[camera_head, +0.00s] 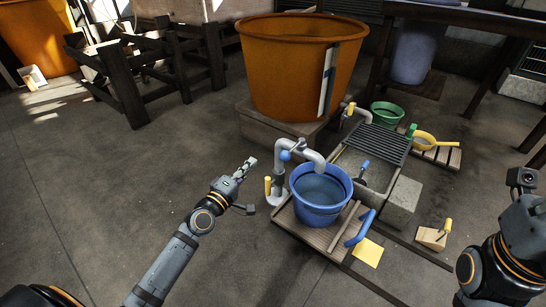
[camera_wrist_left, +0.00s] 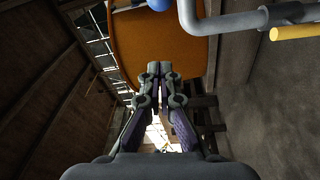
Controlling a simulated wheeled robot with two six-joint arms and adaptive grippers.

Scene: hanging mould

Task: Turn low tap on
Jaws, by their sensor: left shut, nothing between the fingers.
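A second tap with a yellow handle (camera_head: 350,109) stands farther back by the stone sink. My left gripper (camera_head: 249,164) is left of the near tap, apart from it, shut and empty. In the left wrist view the shut fingertips (camera_wrist_left: 152,68) meet; the grey pipe (camera_wrist_left: 205,25), blue knob (camera_wrist_left: 160,3) and yellow handle (camera_wrist_left: 297,32) show above right. My right gripper's fingers are not visible.
The blue bucket (camera_head: 320,212) stands on a wooden slat board (camera_head: 285,216). A large orange tub (camera_head: 290,85) is behind the near tap. The stone sink (camera_head: 404,203), green bowl (camera_head: 387,117) and yellow pan (camera_head: 425,138) are to the right.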

